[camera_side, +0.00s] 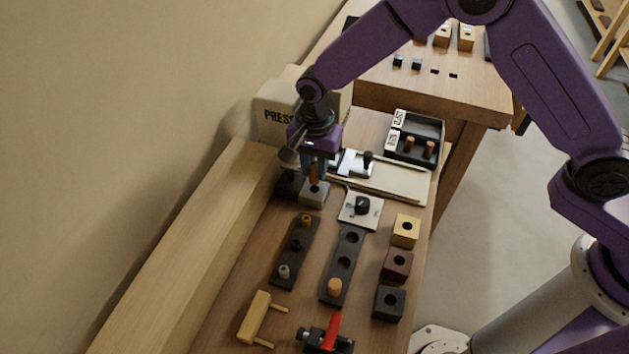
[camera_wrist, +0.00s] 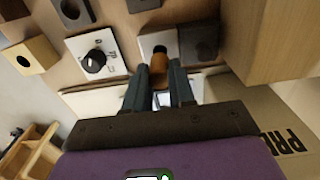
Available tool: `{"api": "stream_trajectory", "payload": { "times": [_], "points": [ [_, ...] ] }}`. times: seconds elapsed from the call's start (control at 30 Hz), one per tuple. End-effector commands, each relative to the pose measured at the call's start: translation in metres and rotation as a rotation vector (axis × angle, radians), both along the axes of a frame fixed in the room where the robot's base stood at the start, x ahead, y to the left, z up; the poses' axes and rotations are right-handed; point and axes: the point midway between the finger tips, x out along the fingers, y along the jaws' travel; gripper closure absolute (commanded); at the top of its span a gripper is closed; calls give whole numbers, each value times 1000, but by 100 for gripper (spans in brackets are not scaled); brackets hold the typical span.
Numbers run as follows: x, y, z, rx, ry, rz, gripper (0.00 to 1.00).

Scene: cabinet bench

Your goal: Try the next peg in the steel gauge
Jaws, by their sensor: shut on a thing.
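My gripper (camera_side: 315,178) is shut on an orange-brown wooden peg (camera_wrist: 158,70), held upright at the light grey steel gauge block (camera_side: 313,194). The gauge also shows in the wrist view (camera_wrist: 146,43), its dark hole just beyond the peg's tip. I cannot tell whether the tip touches the gauge or is in the hole. The left dark rack (camera_side: 281,283) holds a brown peg (camera_side: 306,219), a dark peg or hole in the middle, and a grey peg (camera_side: 284,271). The right dark rack (camera_side: 343,275) has a light wooden peg (camera_side: 334,286) at its near end and open holes.
A white plate with a black knob (camera_side: 361,206) sits right of the gauge. Blocks with holes, yellow (camera_side: 405,241), brown (camera_side: 396,275) and black (camera_side: 388,313), line the right edge. A labelled dark tray (camera_side: 430,160) holds two pegs. The press (camera_side: 272,118) and wooden beam (camera_side: 180,255) bound the left.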

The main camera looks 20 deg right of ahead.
Motion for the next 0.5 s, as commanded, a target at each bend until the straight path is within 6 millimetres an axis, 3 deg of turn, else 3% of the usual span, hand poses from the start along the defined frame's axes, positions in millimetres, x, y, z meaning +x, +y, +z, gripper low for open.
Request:
{"api": "stream_trajectory", "payload": {
  "times": [0.5],
  "points": [
    [0, 0, 23, 0, 0, 0, 100]
  ]
}}
